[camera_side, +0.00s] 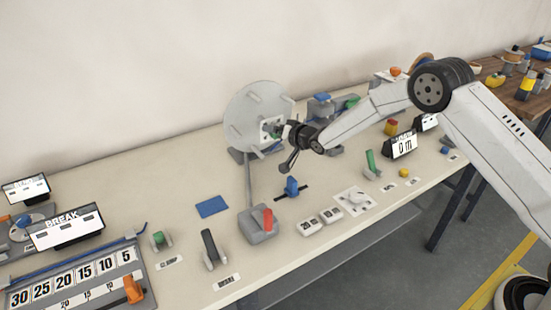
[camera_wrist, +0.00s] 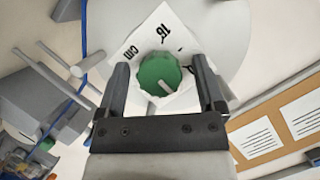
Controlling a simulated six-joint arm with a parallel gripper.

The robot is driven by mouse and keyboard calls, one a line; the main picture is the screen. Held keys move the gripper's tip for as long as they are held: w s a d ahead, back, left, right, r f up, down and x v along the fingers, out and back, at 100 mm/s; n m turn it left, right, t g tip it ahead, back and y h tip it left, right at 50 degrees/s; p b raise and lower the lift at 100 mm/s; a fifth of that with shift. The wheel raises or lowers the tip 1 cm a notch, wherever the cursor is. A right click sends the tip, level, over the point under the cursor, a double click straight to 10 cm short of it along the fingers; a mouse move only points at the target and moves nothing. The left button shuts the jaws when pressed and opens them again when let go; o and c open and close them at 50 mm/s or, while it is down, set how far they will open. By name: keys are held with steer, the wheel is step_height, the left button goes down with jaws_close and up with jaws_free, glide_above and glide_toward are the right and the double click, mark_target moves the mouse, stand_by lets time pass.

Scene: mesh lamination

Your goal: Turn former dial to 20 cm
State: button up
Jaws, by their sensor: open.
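The former is a large pale grey disc (camera_side: 243,108) with pegs, standing upright on the bench; it also fills the top middle of the wrist view (camera_wrist: 215,30). The green dial (camera_wrist: 159,74) with a pale pointer bar sits on this plate. In the side view the dial (camera_side: 276,131) is partly hidden by my gripper. My gripper (camera_wrist: 160,82) is open, its two fingers on either side of the dial. I cannot tell whether they touch it. The pointer slants toward the lower right.
A grey post stands in front of the disc. A "0 m" display (camera_side: 403,146) stands to the right. A blue pad (camera_side: 212,206) lies left of the post.

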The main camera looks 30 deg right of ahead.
steer(key=shift+w, duration=0.1)
jaws_close()
stand_by(0.3)
steer(key=shift+a+n+h, duration=0.1)
steer(key=shift+n+h, duration=0.3)
steer(key=shift+n, duration=0.1)
steer(key=shift+n+h, duration=0.7)
steer(key=shift+n, duration=0.4)
steer(key=shift+n+h, duration=0.9)
steer(key=shift+n, duration=0.4)
